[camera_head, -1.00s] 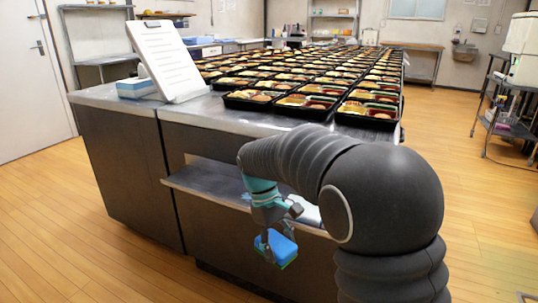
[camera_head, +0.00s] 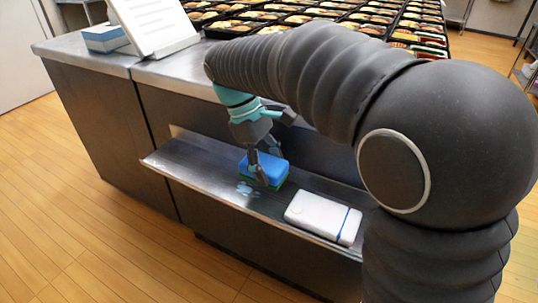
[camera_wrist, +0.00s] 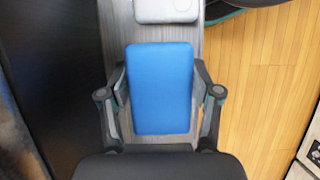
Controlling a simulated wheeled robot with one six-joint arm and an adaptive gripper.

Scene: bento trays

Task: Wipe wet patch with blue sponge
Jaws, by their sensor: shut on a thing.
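My gripper (camera_head: 262,165) is shut on the blue sponge (camera_head: 270,168), which has a green underside. The sponge is at the lower metal shelf (camera_head: 200,165), just behind and right of the wet patch (camera_head: 246,188). The patch is a few small shiny drops near the shelf's front edge. I cannot tell whether the sponge touches the shelf or hovers just over it. In the wrist view the sponge (camera_wrist: 160,88) fills the space between the two fingers, and the wet patch is not visible.
A white case with a blue stripe (camera_head: 322,217) lies on the shelf right of the sponge. On the counter (camera_head: 165,70) above are a slanted white board (camera_head: 155,25), a blue and white box (camera_head: 105,38) and many black bento trays (camera_head: 405,40). Wooden floor is open in front.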

